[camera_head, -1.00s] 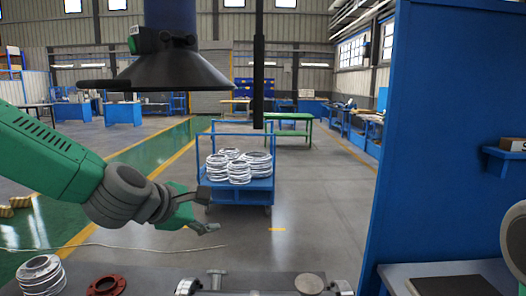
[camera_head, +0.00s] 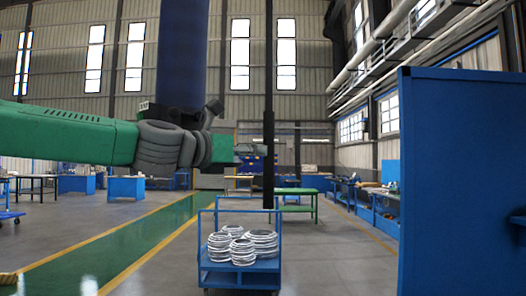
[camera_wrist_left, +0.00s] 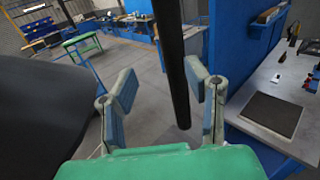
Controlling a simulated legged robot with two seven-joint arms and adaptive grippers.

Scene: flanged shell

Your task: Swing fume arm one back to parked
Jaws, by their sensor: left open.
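The fume arm shows in the head view as a thick blue duct (camera_head: 183,50) hanging from above, with its lower end partly hidden by my left arm. A thin black vertical bar (camera_head: 268,95) hangs to the right of it. My left gripper (camera_head: 232,130) is raised beside the duct's lower end, left of the bar. In the left wrist view my left gripper (camera_wrist_left: 163,85) is open, and the black bar (camera_wrist_left: 175,70) shows between its fingers with no clear contact. The dark hood (camera_wrist_left: 40,115) fills the left of that view. My right gripper is not in view.
A blue trolley (camera_head: 240,278) with several white-silver flanged rings stands ahead on the floor. A tall blue panel (camera_head: 455,190) closes off the right. In the wrist view a grey bench (camera_wrist_left: 262,110) with a dark mat stands at right. The green floor lane is clear.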

